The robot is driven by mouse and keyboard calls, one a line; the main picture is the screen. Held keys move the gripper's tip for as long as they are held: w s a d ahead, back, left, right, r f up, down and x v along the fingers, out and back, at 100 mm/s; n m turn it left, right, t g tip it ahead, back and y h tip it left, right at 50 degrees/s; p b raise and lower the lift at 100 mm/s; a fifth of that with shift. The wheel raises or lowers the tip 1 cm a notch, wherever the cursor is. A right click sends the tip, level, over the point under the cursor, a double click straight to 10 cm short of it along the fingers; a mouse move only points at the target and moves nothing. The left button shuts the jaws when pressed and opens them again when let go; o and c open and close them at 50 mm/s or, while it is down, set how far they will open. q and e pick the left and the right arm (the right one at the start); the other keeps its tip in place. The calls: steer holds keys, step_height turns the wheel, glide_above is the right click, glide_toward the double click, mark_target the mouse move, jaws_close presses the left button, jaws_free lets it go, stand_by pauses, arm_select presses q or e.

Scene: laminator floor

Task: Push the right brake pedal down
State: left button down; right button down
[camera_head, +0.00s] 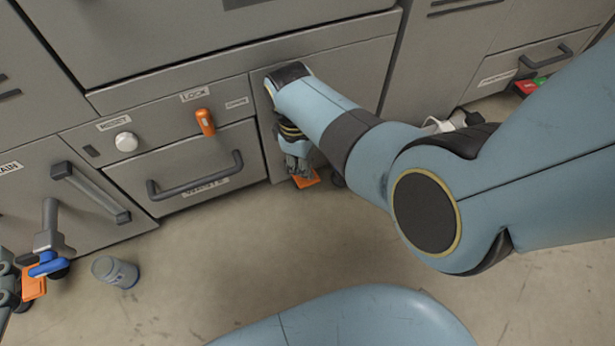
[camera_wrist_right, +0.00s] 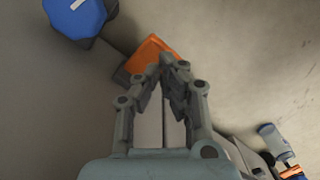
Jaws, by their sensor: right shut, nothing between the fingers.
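The orange brake pedal (camera_head: 308,181) sits low at the foot of the grey cabinet, near the floor. It also shows in the right wrist view (camera_wrist_right: 149,54), just beyond my fingertips. My right gripper (camera_head: 299,170) points down at this pedal and partly covers it in the head view. Its fingertips (camera_wrist_right: 170,62) are together with nothing between them, overlapping the pedal's near edge in the wrist view. I cannot tell whether they touch it. Another orange pedal (camera_head: 34,284) is at the far left. Grey-green parts at the left edge may be my left gripper, but too little shows.
A blue knob-like part (camera_wrist_right: 75,15) lies beside the pedal in the wrist view. The cabinet has an orange lock handle (camera_head: 205,121), a white knob (camera_head: 126,141) and a drawer handle (camera_head: 196,178). The middle floor is clear.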

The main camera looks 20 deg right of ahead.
arm_select(q)
steer(key=w+r+t+h, duration=0.1)
steer(key=w+r+t, duration=0.2)
steer(key=r, duration=0.4)
steer(key=shift+d+m+b, duration=0.4)
steer(key=shift+b, duration=0.05)
arm_select(e)
steer(key=shift+f, duration=0.6)
arm_select(q)
steer(key=shift+w, duration=0.1)
steer(key=shift+f, duration=0.1)
